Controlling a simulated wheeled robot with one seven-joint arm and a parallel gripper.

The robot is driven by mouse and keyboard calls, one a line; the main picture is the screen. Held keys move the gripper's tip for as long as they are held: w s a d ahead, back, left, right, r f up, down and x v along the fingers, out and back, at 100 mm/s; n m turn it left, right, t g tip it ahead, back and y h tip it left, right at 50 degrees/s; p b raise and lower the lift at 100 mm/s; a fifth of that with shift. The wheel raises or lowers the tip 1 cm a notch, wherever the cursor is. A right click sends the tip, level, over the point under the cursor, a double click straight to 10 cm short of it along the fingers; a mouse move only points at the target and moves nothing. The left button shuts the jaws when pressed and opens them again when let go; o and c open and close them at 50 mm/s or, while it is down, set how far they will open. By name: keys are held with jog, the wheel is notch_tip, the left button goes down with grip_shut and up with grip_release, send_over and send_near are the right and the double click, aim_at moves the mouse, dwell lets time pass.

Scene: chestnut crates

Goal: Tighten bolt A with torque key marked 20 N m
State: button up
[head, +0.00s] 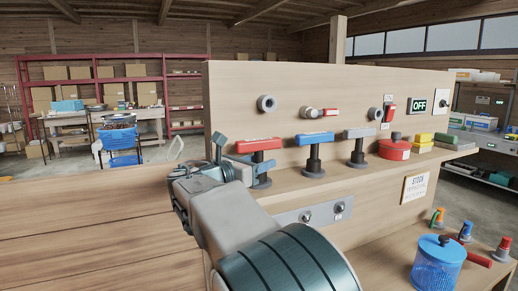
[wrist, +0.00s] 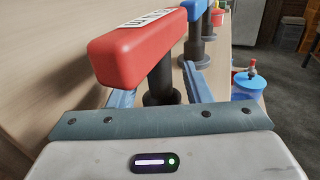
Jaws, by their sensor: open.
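Three T-handled keys stand on the wooden ledge: a red key (head: 258,146), a blue key (head: 315,140) and a grey key (head: 359,134). The red key (wrist: 135,50) is large in the wrist view; its white label is cut off and I cannot read its value. The blue key (wrist: 193,10) stands behind it. My gripper (head: 220,155) is at the red key, open; in the wrist view its blue-grey fingers (wrist: 158,85) lie either side of the dark stem below the red handle. Two bolts (head: 306,217) (head: 338,208) sit in a metal plate below the ledge; their lettering is too small to read.
A red round tin (head: 394,150) and yellow and green blocks (head: 420,143) stand farther right on the ledge. A blue tub (head: 437,265) stands on the lower bench.

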aim_at(254, 147)
jog(key=shift+w+d, duration=0.1)
grip_shut()
jog(key=shift+r, duration=0.45)
jog(key=r, duration=0.3)
jog(key=shift+d+r, duration=0.3)
jog(key=s+d+r+b, duration=0.1)
jog(key=s+d+r, duration=0.1)
jog(key=d+r, duration=0.4)
jog(key=d, duration=0.4)
jog(key=shift+d+r+b, duration=0.25)
jog(key=shift+d+b, duration=0.1)
jog(key=shift+d, duration=0.05)
jog(key=shift+s, duration=0.1)
